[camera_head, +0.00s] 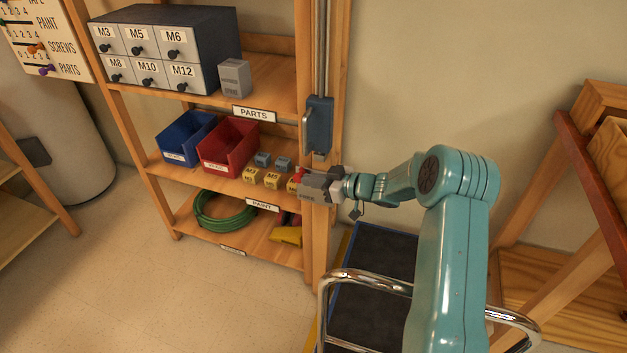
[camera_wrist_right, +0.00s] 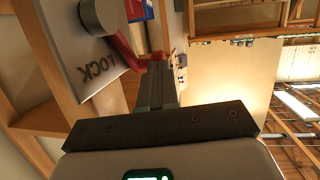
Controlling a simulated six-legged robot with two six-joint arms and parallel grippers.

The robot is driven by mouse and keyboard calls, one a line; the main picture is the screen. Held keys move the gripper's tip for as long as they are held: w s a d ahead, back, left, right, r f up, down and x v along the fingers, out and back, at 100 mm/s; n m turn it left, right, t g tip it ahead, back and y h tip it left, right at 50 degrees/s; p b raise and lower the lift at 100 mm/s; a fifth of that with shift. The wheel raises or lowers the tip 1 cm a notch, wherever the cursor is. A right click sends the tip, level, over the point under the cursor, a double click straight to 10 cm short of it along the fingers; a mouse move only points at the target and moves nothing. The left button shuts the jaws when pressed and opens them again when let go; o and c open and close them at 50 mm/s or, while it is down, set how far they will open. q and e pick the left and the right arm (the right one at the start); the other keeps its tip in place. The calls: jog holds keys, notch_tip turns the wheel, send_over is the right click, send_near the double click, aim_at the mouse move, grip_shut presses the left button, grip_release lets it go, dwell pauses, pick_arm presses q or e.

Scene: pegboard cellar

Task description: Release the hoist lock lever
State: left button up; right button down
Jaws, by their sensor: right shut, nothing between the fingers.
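The lock lever (camera_wrist_right: 127,53) is red and shows in the wrist view beside a grey plate (camera_wrist_right: 75,35) marked LOCK, which has a round grey knob. A small red part of it also shows in the head view (camera_head: 298,173). My right gripper (camera_wrist_right: 158,72) is shut and empty, with its fingertips right by the lever's outer end. I cannot tell whether they touch it. In the head view my right gripper (camera_head: 304,186) is at the shelf's front right post and hides most of the plate. My left gripper is not in view.
A blue metal housing (camera_head: 319,126) sits on the post above the gripper. Blue (camera_head: 186,139) and red bins (camera_head: 228,147) and several small yellow and blue blocks stand on the shelf to the left. A chrome rail (camera_head: 365,278) lies below my arm. Open floor is at lower left.

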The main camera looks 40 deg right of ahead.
jog(key=shift+g+h, duration=0.3)
jog(key=shift+g, duration=0.3)
jog(key=shift+s+a+f+p+x, duration=0.1)
jog(key=shift+p+x, duration=0.65)
jog(key=shift+x, duration=0.15)
jog(key=shift+s+a+f+p+x, duration=0.1)
jog(key=shift+p+x, duration=0.65)
jog(key=shift+x, duration=0.1)
jog(key=shift+s+a+f+p+x, duration=0.1)
jog(key=shift+f+p+x, duration=0.05)
jog(key=shift+p+x, duration=0.7)
jog(key=shift+w+f, duration=0.1)
jog(key=shift+w, duration=0.05)
